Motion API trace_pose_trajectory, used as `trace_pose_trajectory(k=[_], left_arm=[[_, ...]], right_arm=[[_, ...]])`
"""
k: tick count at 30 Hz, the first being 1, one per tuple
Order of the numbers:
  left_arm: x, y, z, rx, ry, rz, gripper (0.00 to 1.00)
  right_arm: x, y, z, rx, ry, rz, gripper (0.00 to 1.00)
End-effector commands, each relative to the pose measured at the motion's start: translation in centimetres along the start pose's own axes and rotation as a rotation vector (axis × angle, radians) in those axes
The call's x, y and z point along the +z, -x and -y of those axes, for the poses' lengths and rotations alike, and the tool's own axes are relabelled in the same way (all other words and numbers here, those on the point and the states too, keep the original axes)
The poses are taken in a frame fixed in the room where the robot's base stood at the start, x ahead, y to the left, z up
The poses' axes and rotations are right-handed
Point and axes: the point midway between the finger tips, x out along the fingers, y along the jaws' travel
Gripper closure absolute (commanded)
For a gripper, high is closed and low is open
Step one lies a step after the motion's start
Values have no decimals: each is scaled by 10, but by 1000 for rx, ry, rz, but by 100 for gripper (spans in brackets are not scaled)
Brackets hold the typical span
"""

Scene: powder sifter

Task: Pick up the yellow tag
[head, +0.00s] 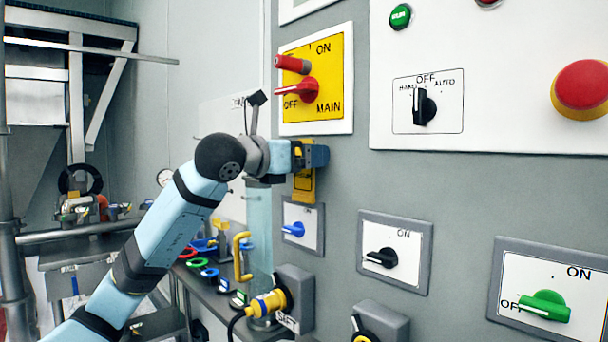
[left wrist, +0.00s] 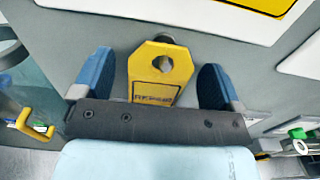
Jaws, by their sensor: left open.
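The yellow tag (left wrist: 145,78) is a flat plate with clipped upper corners, a round hole near its top and dark lettering in a box. It is at the grey panel face, below the yellow MAIN switch plate. In the head view the tag (head: 303,190) is partly hidden behind my left gripper (head: 314,156). In the left wrist view my left gripper (left wrist: 157,66) is open, with one blue finger on each side of the tag and a visible gap on both sides. My right gripper is in neither view.
The MAIN switch plate (head: 334,62) with red handles is just above. A blue switch (head: 296,229) is below, and a black switch (head: 384,258) is lower right. A yellow-and-blue plug (head: 266,304) juts out below. A bench with coloured rings (head: 209,273) stands lower left.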

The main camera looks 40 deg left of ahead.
Motion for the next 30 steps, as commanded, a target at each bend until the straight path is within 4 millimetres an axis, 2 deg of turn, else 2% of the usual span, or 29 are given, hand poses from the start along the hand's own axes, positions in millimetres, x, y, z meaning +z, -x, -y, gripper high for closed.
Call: trace_pose_trajectory(k=[4,11,19,24,30], left_arm=[[0,0,0,0,0,0,8],[0,0,0,0,0,0,61],[0,0,0,0,0,0,62],[8,1,0,0,1,1,62],[1,29,0,2,-3,4,62]], right_arm=[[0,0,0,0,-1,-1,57],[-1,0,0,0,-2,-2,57],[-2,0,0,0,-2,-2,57],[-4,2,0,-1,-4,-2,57],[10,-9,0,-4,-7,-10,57]])
